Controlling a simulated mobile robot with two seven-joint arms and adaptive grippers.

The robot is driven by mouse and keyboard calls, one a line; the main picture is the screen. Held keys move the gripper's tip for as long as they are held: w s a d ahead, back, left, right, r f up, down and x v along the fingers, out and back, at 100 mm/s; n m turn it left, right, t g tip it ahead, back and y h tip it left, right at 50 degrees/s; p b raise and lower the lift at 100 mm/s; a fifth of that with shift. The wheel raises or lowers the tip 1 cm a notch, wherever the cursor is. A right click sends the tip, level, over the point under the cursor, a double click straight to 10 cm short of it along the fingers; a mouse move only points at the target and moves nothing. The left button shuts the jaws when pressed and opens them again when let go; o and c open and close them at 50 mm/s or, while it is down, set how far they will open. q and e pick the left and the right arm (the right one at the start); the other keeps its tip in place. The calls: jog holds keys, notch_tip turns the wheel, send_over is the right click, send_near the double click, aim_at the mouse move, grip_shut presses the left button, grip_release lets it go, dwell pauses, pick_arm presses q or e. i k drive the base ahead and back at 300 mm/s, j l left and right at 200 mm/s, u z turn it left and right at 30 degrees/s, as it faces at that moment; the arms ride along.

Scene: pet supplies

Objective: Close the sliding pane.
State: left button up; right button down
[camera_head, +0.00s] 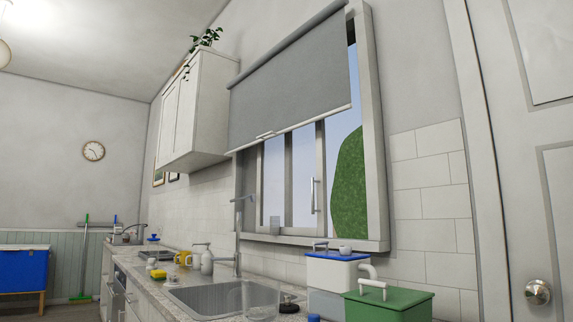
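The window (377,130) is in the wall above the sink, right of centre. Its sliding pane (304,180) has a vertical bar handle (312,195) near its right edge. Right of the pane's frame there is an opening, with a green bush and sky outside; I cannot tell if glass covers it. A grey roller blind (292,85) hides the upper part of the window and pane. Neither of my grippers shows in the head view.
A counter with a sink (215,299) and a tall faucet (238,240) lies below the window. A green box (388,306) and a blue-lidded white container (335,272) stand at the front right. A white door (530,150) is at the far right.

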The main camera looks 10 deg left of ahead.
aim_at(321, 230)
jog(key=i+j, duration=0.15)
jog(key=j, duration=0.2)
jog(key=i+j+z, duration=0.1)
jog(key=j, duration=0.25)
jog(key=i+j, duration=0.2)
jog(key=j, duration=0.2)
jog(key=i+j+z, duration=0.25)
jog(key=j, duration=0.5)
jog(key=i+j+z, duration=0.25)
jog(key=i+j, duration=0.15)
jog(key=j, duration=0.45)
jog(key=i+j+z, duration=0.3)
jog(key=j, duration=0.6)
jog(key=j+z, duration=0.25)
jog(key=j, duration=0.6)
jog(key=j+z, duration=0.25)
jog(key=j, duration=0.7)
jog(key=i, duration=0.05)
